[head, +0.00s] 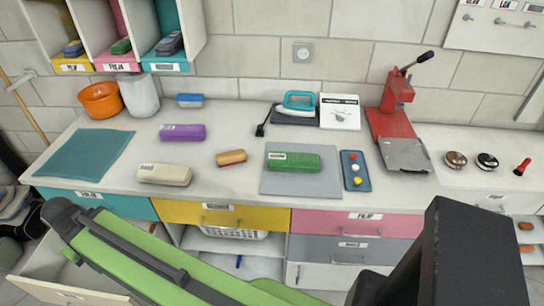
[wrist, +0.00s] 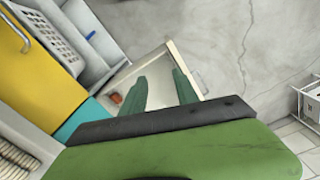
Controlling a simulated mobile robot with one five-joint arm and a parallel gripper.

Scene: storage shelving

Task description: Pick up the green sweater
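A green folded bundle (head: 293,161) with a small white label, which looks like the green sweater, lies on a grey mat (head: 325,185) on the counter. Another small green item (head: 121,46) sits in the pink-fronted compartment of the wall shelf. My gripper (wrist: 160,76) shows in the wrist view with its two fingers apart and nothing between them. It points down over an open drawer (wrist: 197,82) below the counter, away from the green bundle. My gripper's fingers cannot be made out in the head view, where my arm crosses the bottom.
A cream bundle (head: 164,174), a purple bundle (head: 183,132) and an orange item (head: 231,157) lie left of the mat. A tray with coloured knobs (head: 356,170) and a red press (head: 394,110) stand right of it. A teal iron (head: 299,101) stands behind.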

